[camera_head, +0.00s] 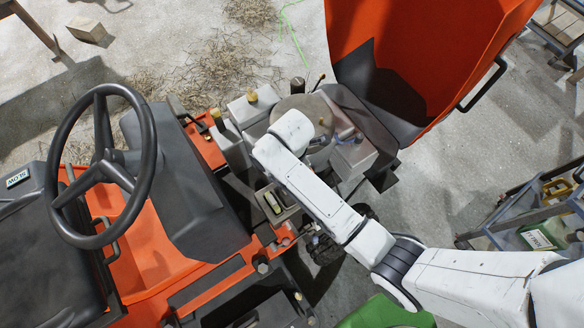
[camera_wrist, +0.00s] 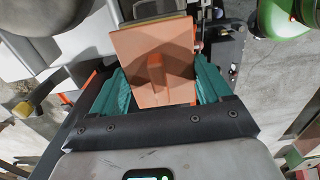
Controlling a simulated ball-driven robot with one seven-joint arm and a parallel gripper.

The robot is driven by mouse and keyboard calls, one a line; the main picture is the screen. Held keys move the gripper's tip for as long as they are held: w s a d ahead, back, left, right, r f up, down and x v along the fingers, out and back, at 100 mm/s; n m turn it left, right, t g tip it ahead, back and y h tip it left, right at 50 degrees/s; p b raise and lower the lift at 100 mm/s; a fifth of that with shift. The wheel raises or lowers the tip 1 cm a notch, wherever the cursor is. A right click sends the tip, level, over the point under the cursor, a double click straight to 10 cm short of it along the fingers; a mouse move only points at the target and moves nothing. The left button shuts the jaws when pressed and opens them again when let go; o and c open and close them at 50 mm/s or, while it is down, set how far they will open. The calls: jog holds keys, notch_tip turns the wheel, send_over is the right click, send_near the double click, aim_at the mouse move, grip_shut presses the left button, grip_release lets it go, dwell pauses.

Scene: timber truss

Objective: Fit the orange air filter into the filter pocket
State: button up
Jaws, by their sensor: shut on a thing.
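The orange air filter (camera_wrist: 153,52) is a flat, squarish block with a raised rib on its face. It fills the upper middle of the wrist view. My gripper (camera_wrist: 157,86) is shut on it, with one teal finger on each side. In the head view my white arm reaches over the machine's engine area, and neither the gripper nor the filter can be made out there. I cannot pick out the filter pocket for certain in either view; the arm covers part of the engine area, and the filter blocks what lies behind it in the wrist view.
The raised orange hood (camera_head: 425,55) stands behind the engine parts (camera_head: 310,120). The steering wheel (camera_head: 100,165) and dark seat (camera_head: 45,250) are at left. A green object (camera_head: 385,313) is at the bottom, and a cart (camera_head: 530,215) stands at right. Concrete floor with straw lies beyond.

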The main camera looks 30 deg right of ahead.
jog(key=shift+f+b, duration=3.75)
jog(key=shift+f, duration=2.05)
jog(key=shift+p, duration=0.5)
jog(key=shift+f+b, duration=1.1)
jog(key=shift+f, duration=0.65)
jog(key=o, duration=1)
jog(key=shift+r, duration=0.1)
notch_tip(320, 180, up, 11)
jog(key=shift+f+p, duration=0.15)
jog(key=shift+p, duration=0.25)
